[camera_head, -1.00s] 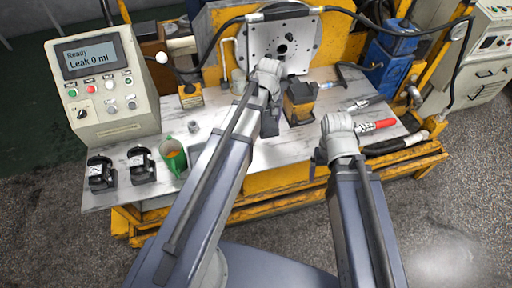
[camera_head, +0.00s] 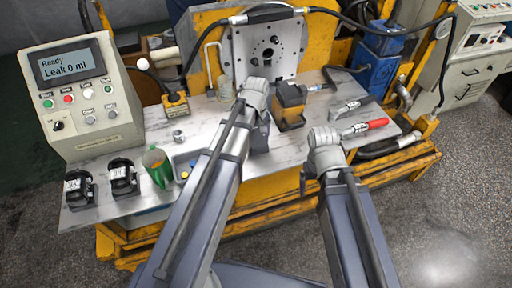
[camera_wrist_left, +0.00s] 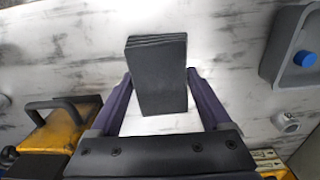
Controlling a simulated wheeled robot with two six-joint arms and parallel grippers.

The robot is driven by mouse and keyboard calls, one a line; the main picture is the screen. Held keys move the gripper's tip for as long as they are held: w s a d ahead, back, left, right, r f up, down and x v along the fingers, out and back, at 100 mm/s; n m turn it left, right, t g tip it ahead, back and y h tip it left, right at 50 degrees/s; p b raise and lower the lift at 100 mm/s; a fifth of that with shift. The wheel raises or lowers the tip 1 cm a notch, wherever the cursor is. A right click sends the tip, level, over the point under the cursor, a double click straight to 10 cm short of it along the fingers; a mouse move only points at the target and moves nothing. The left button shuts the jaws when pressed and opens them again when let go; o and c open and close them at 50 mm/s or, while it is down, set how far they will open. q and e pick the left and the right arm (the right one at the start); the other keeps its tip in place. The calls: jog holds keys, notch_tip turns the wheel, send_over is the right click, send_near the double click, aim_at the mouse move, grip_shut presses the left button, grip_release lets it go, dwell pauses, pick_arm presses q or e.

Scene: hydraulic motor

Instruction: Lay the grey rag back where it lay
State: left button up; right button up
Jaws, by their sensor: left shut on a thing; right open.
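The grey rag (camera_wrist_left: 158,80) is a dark grey folded pad with its layered edge showing in the left wrist view. It lies between the two fingers of my left gripper (camera_wrist_left: 160,76), which is shut on it. In the head view the rag (camera_head: 260,140) shows as a dark block under my left wrist, over the middle of the bench top, left of the yellow-black block. I cannot tell whether it touches the bench. My right gripper (camera_head: 304,182) is open at the front edge of the bench, mostly hidden by its own wrist.
A grey tray (camera_wrist_left: 275,50) with a blue cap is left of the rag in the head view. Bare bench surrounds the rag.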

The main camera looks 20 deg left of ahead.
aim_at(256, 145)
pick_arm(q)
jog(key=shift+f+b, duration=1.6)
jog(key=shift+f, duration=0.2)
jog(key=shift+f+b, duration=0.25)
jog(key=shift+b, duration=0.05)
jog(key=o, duration=1)
jog(key=shift+r, duration=0.1)
jog(key=shift+r, duration=0.15)
notch_tip(256, 145, up, 12)
jog(key=p, duration=1.2)
jog(key=shift+p, duration=0.35)
notch_tip(256, 145, down, 12)
jog(key=b, duration=1.2)
jog(key=shift+r, duration=0.1)
